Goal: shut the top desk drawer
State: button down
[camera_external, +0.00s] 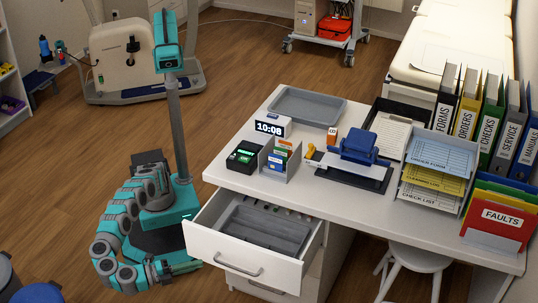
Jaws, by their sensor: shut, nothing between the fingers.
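The top desk drawer (210,247) is pulled out from the left part of the white desk (228,174). Its white front has a grey bar handle (238,268). A dark grey tray (262,229) and a few small items lie inside it. My gripper (194,265) is low at the left of the drawer front, with its fingers pointing right. It is shut and holds nothing. It appears apart from the drawer front, though the exact gap is hard to judge. The drawer below looks closed and is partly hidden by the top one.
A clock (272,126), card holder (281,160), blue hole punch (357,149), paper trays (437,172) and binders (467,105) stand on the desk. A white stool (412,262) is under its right side. Blue-lidded bins (38,293) stand at the lower left. Wooden floor lies open left of the desk.

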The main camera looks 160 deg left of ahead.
send_near(235, 247)
jog(key=w+a, duration=0.3)
jog(key=a, duration=0.1)
jog(key=shift+s+a+r+b, duration=0.15)
jog(key=shift+s+a+b, duration=0.25)
jog(key=shift+s, duration=0.2)
jog(key=shift+s+a+r+b, duration=0.1)
jog(key=shift+s+a+b, duration=0.15)
jog(key=shift+s+a, duration=0.4)
jog(key=shift+s, duration=0.05)
jog(key=shift+s+a, duration=0.1)
jog(key=shift+s+a+f, duration=0.1)
jog(key=shift+a, duration=0.05)
jog(key=s+a+b, duration=0.7)
jog(key=s+a, duration=0.9)
jog(key=shift+s+a, duration=0.3)
jog(key=shift+s, duration=0.1)
jog(key=shift+s+a, duration=0.1)
